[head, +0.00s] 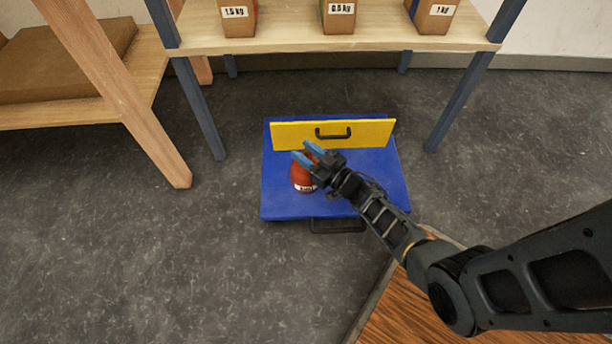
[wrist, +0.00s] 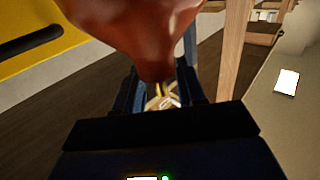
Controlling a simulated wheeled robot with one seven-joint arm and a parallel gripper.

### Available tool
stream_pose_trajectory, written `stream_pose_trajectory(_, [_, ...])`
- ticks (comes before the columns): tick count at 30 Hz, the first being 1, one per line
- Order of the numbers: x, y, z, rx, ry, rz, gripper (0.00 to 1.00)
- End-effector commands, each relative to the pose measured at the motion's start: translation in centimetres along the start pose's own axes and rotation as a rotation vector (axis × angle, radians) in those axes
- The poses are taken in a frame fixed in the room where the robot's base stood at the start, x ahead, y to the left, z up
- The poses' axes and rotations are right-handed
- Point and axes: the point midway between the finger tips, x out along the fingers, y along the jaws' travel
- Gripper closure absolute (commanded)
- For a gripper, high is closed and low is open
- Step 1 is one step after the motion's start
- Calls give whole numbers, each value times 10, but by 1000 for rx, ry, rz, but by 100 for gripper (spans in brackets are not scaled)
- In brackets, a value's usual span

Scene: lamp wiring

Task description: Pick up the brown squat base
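The brown squat base (head: 304,179) is a glossy reddish-brown piece with a white label low on its side. It stands upright on the blue surface in the head view. In the wrist view the brown base (wrist: 145,35) fills the top and narrows to a neck that points in between the fingers. My gripper (head: 308,153) has its two blue fingertips apart at the top of the base. In the wrist view the dark fingers of my gripper (wrist: 165,88) stand on either side of the neck. Whether they touch it is too dark to tell.
The blue panel (head: 370,190) has a black handle (head: 337,226) at its front. A yellow panel (head: 360,132) with a black handle stands upright behind the base. Shelf legs (head: 200,110) rise on both sides. A shelf (head: 285,40) with labelled boxes is above. Grey floor (head: 130,260) is free at left.

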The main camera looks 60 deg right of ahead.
Motion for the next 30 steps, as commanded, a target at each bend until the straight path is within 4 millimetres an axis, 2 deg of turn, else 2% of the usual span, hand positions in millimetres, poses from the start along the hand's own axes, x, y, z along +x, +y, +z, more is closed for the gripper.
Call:
stream_pose_trajectory(4, [0,0,0,0,-1,0,61])
stream_pose_trajectory(16, [-1,0,0,0,-1,0,100])
stream_pose_trajectory(30, [-1,0,0,0,-1,1,100])
